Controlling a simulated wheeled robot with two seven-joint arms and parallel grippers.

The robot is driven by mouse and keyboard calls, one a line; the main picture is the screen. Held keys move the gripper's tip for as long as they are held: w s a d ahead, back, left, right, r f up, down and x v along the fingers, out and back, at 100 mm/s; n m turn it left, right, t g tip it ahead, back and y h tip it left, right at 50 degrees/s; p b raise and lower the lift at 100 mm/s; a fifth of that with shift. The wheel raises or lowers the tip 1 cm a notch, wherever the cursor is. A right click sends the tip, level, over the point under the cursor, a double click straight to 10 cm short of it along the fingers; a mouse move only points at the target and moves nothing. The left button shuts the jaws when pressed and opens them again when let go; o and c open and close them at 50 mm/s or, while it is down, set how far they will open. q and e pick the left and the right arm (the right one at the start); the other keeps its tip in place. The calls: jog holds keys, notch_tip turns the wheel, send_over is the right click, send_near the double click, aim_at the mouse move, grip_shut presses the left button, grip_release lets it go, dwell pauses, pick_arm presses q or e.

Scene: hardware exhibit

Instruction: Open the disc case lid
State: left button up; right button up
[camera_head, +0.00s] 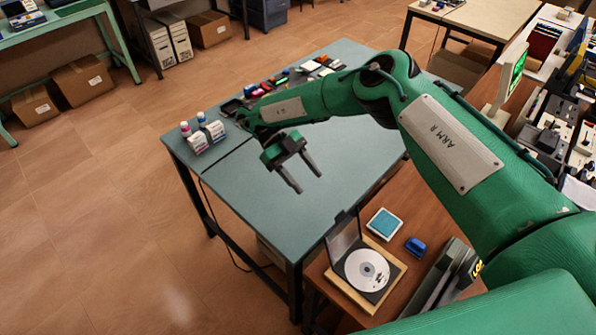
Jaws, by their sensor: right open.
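The disc case (388,285) lies on the brown wooden table at the lower middle, on a light wooden base. A silver-white disc (366,270) shows inside it. Its dark lid (343,238) stands raised along the back-left edge, so the case is open. My right gripper (308,182) is open and empty, above the blue-green table, up and left of the case and apart from it. My right arm reaches in from the right. My left gripper is not in view.
White bottles (207,130) and small items line the far side of the blue-green table (245,190), whose middle is clear.

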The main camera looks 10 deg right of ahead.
jog(key=shift+v, duration=1.2)
